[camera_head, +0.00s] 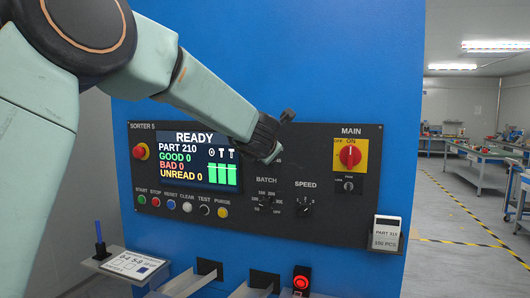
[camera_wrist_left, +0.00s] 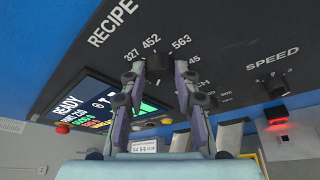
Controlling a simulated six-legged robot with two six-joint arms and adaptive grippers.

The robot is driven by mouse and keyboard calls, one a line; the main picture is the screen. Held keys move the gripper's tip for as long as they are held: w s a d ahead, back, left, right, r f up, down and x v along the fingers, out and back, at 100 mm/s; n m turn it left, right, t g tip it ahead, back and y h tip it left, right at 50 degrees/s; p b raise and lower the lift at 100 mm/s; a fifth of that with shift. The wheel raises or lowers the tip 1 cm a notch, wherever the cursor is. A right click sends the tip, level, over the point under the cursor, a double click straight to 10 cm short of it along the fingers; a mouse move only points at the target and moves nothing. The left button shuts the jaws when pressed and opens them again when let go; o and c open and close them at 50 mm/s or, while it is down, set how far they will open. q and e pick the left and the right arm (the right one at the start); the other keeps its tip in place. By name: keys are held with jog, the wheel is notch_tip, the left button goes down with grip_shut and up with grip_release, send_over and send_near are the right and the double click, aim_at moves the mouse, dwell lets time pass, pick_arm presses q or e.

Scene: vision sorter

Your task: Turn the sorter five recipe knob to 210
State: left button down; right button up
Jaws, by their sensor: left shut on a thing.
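The sorter five panel (camera_head: 330,225) is dark, on a blue cabinet. Its screen (camera_head: 198,158) reads READY, PART 210, with GOOD, BAD and UNREAD at 0. My left gripper (camera_head: 268,140) is at the panel to the right of the screen and hides the recipe knob in the head view. In the left wrist view my left gripper (camera_wrist_left: 163,72) has its fingers on both sides of the dark recipe knob (camera_wrist_left: 160,66), shut on it. The labels RECIPE, 327, 452 and 563 show around it; the knob's pointer cannot be made out. My right gripper is in neither view.
Below are the batch knob (camera_head: 265,201) and speed knob (camera_head: 305,206). The red main switch (camera_head: 350,155) is at right, the red stop button (camera_head: 140,152) at left. A row of small buttons (camera_head: 187,207) runs under the screen.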

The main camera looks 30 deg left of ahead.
pick_arm(q)
jog(key=shift+r, duration=0.1)
jog(key=c, duration=1)
grip_release()
jog(key=v, duration=0.7)
jog(key=shift+s+d, duration=0.15)
jog(key=shift+s, duration=0.1)
